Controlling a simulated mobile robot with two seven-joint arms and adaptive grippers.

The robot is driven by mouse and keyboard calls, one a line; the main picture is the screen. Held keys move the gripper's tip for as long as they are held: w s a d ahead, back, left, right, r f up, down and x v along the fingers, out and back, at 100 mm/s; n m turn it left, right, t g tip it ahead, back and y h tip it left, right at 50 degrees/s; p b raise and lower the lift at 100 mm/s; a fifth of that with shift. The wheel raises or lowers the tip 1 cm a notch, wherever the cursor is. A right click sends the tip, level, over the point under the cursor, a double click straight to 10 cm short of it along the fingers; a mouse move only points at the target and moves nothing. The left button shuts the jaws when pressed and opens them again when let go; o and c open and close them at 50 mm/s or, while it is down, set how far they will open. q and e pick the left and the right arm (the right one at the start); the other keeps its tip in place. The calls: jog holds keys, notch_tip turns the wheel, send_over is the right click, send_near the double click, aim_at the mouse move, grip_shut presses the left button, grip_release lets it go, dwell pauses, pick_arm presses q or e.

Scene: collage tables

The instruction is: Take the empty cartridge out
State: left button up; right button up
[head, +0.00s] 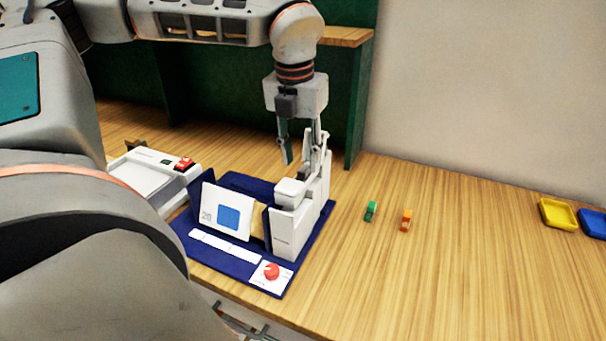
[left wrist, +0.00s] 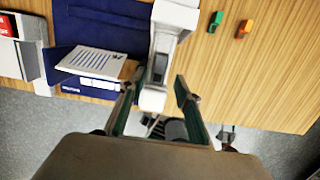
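A white upright device (head: 287,230) stands on a dark blue base (head: 240,264). Its raised white part has a dark slot-like piece (left wrist: 160,68) in it, seen in the left wrist view. I cannot tell whether that piece is the cartridge. My left gripper (head: 304,152) points down just above the device, its two fingers apart. In the left wrist view the fingers (left wrist: 153,98) lie on either side of the device's white end, with gaps. A small green piece (head: 371,211) and an orange piece (head: 406,220) lie on the table to its right. My right gripper does not show.
A card with a blue square (head: 228,216) leans on the base, left of the device. A red knob (head: 271,271) is at the base's front. A white machine with a red button (head: 184,164) stands left. Yellow (head: 559,214) and blue (head: 594,224) trays are far right.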

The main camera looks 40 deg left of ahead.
aim_at(301, 171)
pick_arm(q)
jog(key=shift+w+a+f, duration=0.1)
jog(key=shift+w+f, duration=0.05)
jog(key=shift+f, duration=0.65)
jog(key=shift+w+a+f, duration=0.1)
jog(key=shift+w+f, duration=0.05)
jog(key=shift+f, duration=0.65)
grip_shut()
